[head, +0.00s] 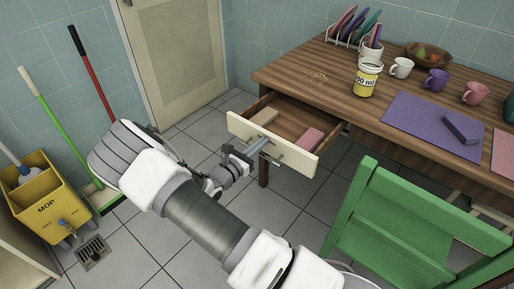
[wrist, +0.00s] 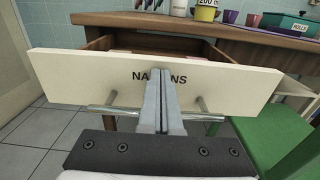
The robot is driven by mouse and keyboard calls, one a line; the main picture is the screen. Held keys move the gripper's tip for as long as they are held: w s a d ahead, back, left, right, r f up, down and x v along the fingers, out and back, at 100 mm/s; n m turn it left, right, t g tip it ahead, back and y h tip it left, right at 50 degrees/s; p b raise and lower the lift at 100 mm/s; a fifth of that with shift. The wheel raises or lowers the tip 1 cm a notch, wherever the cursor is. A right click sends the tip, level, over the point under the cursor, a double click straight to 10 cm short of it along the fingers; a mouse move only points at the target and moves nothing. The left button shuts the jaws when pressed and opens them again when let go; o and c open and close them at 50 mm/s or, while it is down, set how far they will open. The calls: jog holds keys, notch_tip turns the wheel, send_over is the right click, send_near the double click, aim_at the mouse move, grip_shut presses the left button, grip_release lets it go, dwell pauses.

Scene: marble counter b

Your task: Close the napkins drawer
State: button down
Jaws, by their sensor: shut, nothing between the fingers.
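The napkins drawer (head: 272,144) is pulled out from the wooden table, with a tan block and a pink block inside. Its cream front also shows in the wrist view (wrist: 85,75), with lettering partly hidden by my fingers, "NA…NS". A metal bar handle (wrist: 205,116) runs along the front. My gripper (head: 256,147) is shut and empty at the drawer front, around its middle. In the wrist view my fingers (wrist: 161,75) point at the front above the handle. I cannot tell whether the tips touch it.
A green chair (head: 415,215) stands right of the drawer. The wooden table (head: 312,62) holds a yellow-labelled tub (head: 367,78), mugs and a purple mat (head: 425,120). A yellow mop bucket (head: 45,205) is far left. Tiled floor is clear around the drawer's left.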

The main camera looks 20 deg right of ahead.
jog(key=b, duration=0.1)
send_near(300, 118)
jog(key=w+d+r, duration=0.1)
jog(key=w+d, duration=0.1)
jog(key=w+d+r, duration=0.2)
jog(key=d, duration=0.1)
jog(key=w+d+r, duration=0.1)
jog(key=w+d, duration=0.1)
jog(key=d, duration=0.1)
jog(key=shift+d+r, duration=0.15)
jog(key=shift+r, duration=0.1)
jog(key=shift+w+d+b, duration=0.3)
jog(key=shift+w+d, duration=0.1)
jog(key=shift+d, duration=0.05)
jog(key=shift+w+d+r, duration=0.1)
jog(key=shift+r, duration=0.2)
jog(key=shift+d+r, duration=0.1)
jog(key=shift+r, duration=0.05)
